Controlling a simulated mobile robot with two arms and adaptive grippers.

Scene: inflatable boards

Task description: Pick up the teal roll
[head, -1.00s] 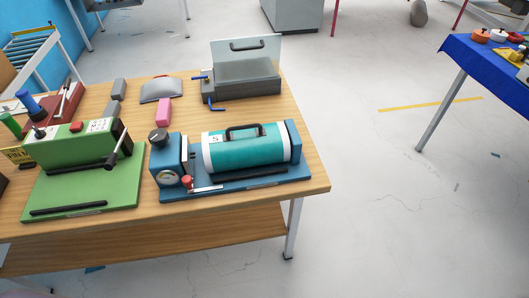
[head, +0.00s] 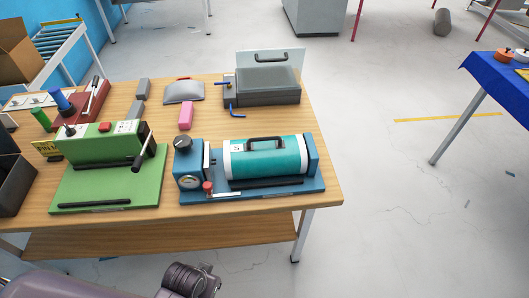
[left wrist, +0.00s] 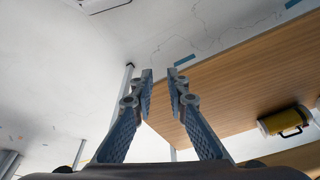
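The teal roll (head: 268,163) lies on its side in a blue fixture (head: 300,188) on the wooden table. It has white end bands, a black handle on top and a label marked with what looks like a 5. My left gripper (left wrist: 160,75) shows in the left wrist view with its two fingers apart and nothing between them. It is below or beside the table edge, away from the roll. In the head view a grey part of my own arm shows at the bottom left, and no fingertips are visible. My right gripper is in neither view.
A green machine (head: 105,165) stands left of the fixture. A pink block (head: 186,115), a grey lidded box (head: 268,86) and a red machine (head: 82,104) sit behind. A yellow roll (left wrist: 287,120) shows on a wooden surface in the left wrist view.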

